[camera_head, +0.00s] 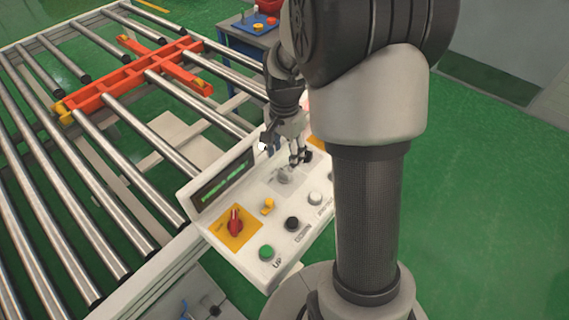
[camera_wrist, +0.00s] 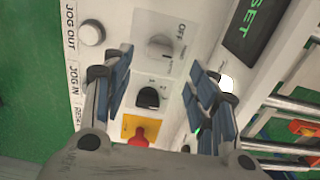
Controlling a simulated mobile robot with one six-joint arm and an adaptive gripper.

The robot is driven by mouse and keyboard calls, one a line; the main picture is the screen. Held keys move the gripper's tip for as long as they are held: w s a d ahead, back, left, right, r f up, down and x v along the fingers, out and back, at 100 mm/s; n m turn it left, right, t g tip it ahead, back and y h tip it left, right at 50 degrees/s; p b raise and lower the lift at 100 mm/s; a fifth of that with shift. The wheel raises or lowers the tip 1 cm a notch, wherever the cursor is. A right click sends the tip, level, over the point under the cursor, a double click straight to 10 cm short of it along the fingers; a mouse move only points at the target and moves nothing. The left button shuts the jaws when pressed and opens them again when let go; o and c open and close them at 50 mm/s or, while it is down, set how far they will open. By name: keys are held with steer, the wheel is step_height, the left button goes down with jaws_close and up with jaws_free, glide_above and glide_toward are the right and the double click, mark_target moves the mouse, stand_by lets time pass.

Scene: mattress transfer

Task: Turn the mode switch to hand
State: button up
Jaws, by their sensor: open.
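The mode switch (camera_wrist: 160,47) is a grey rotary knob on a light grey plate in the upper middle of the wrist view. "OFF" is readable on the plate; the smaller labels are too blurred to read. In the head view the grey knob (camera_head: 284,176) sits on the control panel (camera_head: 258,189), just below my gripper (camera_head: 298,158). In the wrist view my gripper (camera_wrist: 160,60) is open, with one finger on each side of the knob's line. No finger visibly touches the knob, and nothing is between the fingers.
A black selector (camera_wrist: 148,97) and a red knob (camera_wrist: 138,136) on yellow lie near the mode switch. A white button (camera_wrist: 91,33) is beside it. Green (camera_head: 267,252) and black (camera_head: 292,223) buttons line the panel's front. A roller conveyor (camera_head: 100,150) with an orange frame (camera_head: 130,78) stands left.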

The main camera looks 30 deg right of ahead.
steer(key=shift+r, duration=2.35)
